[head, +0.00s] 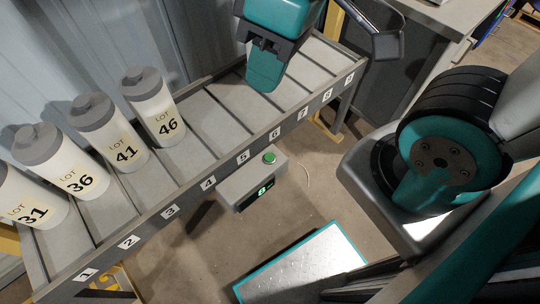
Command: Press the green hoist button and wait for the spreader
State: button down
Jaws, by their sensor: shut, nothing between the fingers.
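The green hoist button (269,158) sits on top of a grey control box (252,180) fixed to the front edge of the rack, near label 5. The box has a small lit green display (263,191) that seems to read 8. My gripper (265,84) is above the rack's far slots, beyond the button and apart from it. Its teal fingers point down, shut and empty. Nothing visibly presses the button. I cannot make out a spreader in this view.
The sloped grey rack (215,121) has slots numbered from 1 to 9. Several white bottles with grey caps stand in its near slots, among them LOT 41 (115,140) and LOT 46 (160,112). A grey bench (455,22) stands at the upper right. Bare floor lies before the box.

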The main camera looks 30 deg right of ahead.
aim_at(269, 158)
jog(key=z, duration=2.9)
jog(key=k, duration=0.75)
jog(key=u, duration=1.5)
